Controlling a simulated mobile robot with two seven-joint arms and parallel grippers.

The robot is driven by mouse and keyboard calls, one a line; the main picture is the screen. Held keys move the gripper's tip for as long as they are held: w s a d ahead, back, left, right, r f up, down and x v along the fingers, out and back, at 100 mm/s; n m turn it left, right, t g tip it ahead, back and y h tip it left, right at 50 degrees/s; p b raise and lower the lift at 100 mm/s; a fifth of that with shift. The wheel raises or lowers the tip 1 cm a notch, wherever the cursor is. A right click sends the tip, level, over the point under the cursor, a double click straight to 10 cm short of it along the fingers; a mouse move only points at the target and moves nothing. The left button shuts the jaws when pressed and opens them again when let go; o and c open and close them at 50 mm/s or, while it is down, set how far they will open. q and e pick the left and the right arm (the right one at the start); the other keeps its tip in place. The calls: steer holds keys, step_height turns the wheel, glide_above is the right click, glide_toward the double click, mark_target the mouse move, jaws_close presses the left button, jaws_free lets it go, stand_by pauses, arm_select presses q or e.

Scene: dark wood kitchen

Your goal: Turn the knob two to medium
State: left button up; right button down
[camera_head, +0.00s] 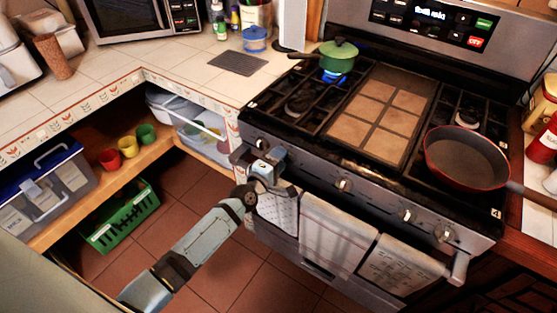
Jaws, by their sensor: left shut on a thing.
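The stove (320,165) has a row of round knobs along its slanted front panel. My left arm comes up from the lower left, and my left gripper (272,157) is at the left end of that panel. It is shut on a stove knob, which the fingers mostly hide. Another knob (262,143) shows just beside the fingers. Farther right are a middle knob (343,184) and two right knobs (408,215) (443,233). A blue flame burns under the green pot (338,58) on the back left burner. My right gripper is not in view.
A red-rimmed pan (466,156) sits on the right burners, its handle reaching past the right edge. Towels (338,232) hang on the oven handle below my gripper. A tiled counter (160,80) and an open shelf are on the left.

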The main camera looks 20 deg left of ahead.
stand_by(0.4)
arm_select(q)
steer(key=o, duration=0.9)
steer(key=shift+s, duration=0.15)
steer(key=s, duration=0.4)
steer(key=s+a, duration=0.1)
steer(key=s, duration=0.4)
steer(key=s+a, duration=0.1)
steer(key=s, duration=0.3)
steer(key=shift+s, duration=0.2)
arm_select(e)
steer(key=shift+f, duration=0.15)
